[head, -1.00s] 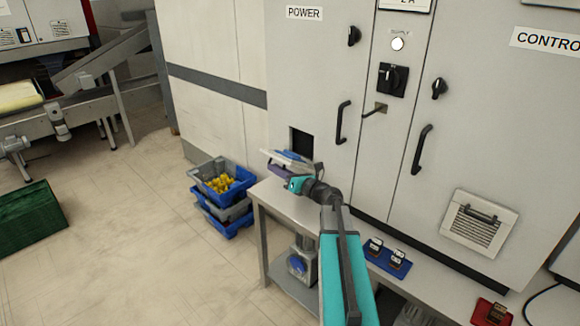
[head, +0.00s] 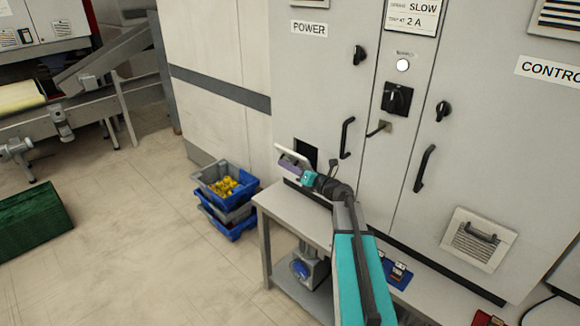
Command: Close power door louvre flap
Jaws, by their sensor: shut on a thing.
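The power door (head: 312,85) is the grey cabinet door under the POWER label. A dark square opening (head: 311,153) shows low in it. The louvre flap (head: 291,155) is a pale panel that stands tilted out from the door, partly in front of the opening. My gripper (head: 294,170) is at the flap's outer side, shut on the flap. The jaws are small in view, and the exact grip is partly hidden. The control door's louvre flap (head: 479,239) lies flat against its door.
A grey workbench (head: 277,203) stands below the opening, under my arm. Stacked crates (head: 228,210) with yellow parts stand on the floor to its left. Door handles (head: 346,138) and a switch lever (head: 377,128) stick out to the right. A blue tray (head: 396,272) lies on the bench.

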